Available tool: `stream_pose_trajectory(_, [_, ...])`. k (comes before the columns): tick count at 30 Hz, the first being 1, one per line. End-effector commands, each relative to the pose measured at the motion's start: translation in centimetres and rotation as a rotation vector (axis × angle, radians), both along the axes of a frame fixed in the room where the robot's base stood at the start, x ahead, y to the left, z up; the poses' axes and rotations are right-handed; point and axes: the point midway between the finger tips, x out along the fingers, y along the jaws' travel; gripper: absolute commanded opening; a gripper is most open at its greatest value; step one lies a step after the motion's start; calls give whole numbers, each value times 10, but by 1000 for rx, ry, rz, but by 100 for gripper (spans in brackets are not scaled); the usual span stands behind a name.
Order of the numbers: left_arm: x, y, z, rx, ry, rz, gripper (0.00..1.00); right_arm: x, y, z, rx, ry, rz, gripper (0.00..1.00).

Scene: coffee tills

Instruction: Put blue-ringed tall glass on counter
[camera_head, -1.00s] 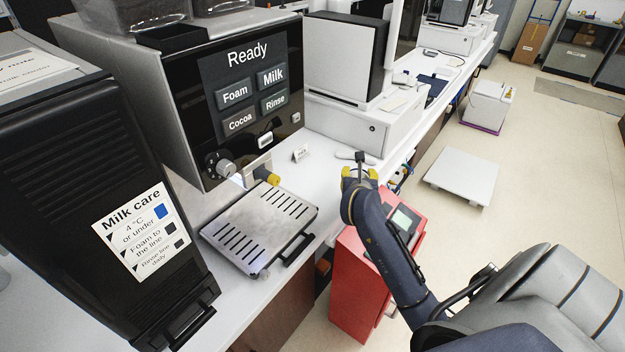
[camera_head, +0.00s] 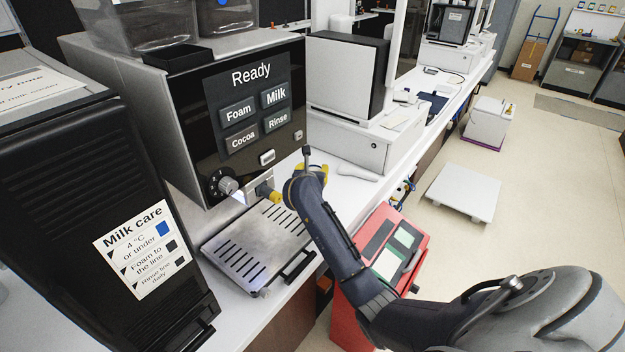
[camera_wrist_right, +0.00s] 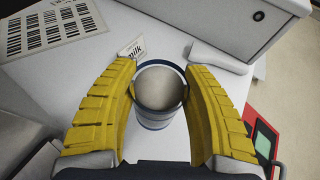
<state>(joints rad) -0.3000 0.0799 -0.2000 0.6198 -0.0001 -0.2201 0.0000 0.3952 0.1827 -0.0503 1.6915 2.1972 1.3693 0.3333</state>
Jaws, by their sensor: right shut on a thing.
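The tall glass (camera_wrist_right: 158,90) shows in the right wrist view, seen from above, with a grey inside and a blue band low on its wall. My right gripper (camera_wrist_right: 160,78) is shut on it, one yellow finger on each side. In the head view my right gripper (camera_head: 310,172) is over the white counter (camera_head: 345,192), in front of the coffee machine and right of its drip tray, and hides the glass. I cannot tell whether the glass bottom touches the counter. My left gripper is not in view.
The coffee machine (camera_head: 190,110) stands behind a metal drip tray (camera_head: 245,250), with a yellow-tipped spout above it. A small "milk" card (camera_wrist_right: 133,48) stands just beyond the glass. A white drawer unit (camera_head: 365,145) is behind right. A red terminal (camera_head: 420,255) is at the counter's front.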

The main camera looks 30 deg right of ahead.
Motion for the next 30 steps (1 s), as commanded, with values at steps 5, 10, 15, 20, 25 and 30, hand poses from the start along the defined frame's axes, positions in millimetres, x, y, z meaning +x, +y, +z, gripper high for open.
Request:
stream_pose_trajectory(5, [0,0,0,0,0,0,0,3,1,-6,-1,1,-1,1])
stream_pose_trajectory(10, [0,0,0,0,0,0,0,3,1,-25,-2,1,0,1])
stream_pose_trajectory(15, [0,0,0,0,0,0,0,3,1,-34,-1,-2,0,1])
stream_pose_trajectory(20, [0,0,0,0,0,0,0,3,1,-34,-1,-2,0,1])
stream_pose_trajectory(25, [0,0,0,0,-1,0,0,3,1,-35,-1,-2,0,1])
stream_pose_trajectory(30, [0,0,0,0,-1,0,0,3,1,-38,1,-1,0,60])
